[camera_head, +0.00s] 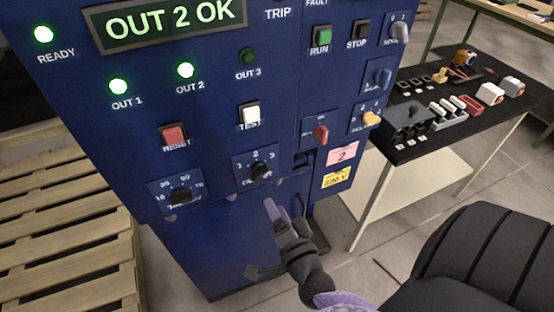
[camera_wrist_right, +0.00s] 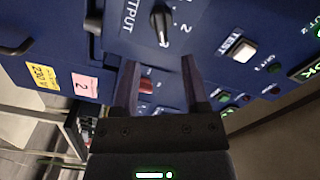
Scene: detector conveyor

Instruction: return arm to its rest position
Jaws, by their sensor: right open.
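My right gripper (camera_head: 284,210) is in front of the lower part of the blue control panel (camera_head: 225,235), below the OUTPUT knob (camera_head: 258,170). Its two fingers are apart in the right wrist view (camera_wrist_right: 160,78), with nothing held between them. The red knob (camera_wrist_right: 146,86) shows behind the gap between the fingers. The display (camera_head: 170,20) reads "OUT 2 OK". READY, OUT 1 and OUT 2 lamps glow green; OUT 3 is dark. My left gripper is out of view.
A dark-topped table (camera_head: 410,150) with switches and small parts stands right of the panel. Wooden pallets (camera_head: 70,245) lie at the left. A white TEST button (camera_head: 250,113) and red RESET button (camera_head: 173,135) are on the panel. Grey floor is open between panel and table.

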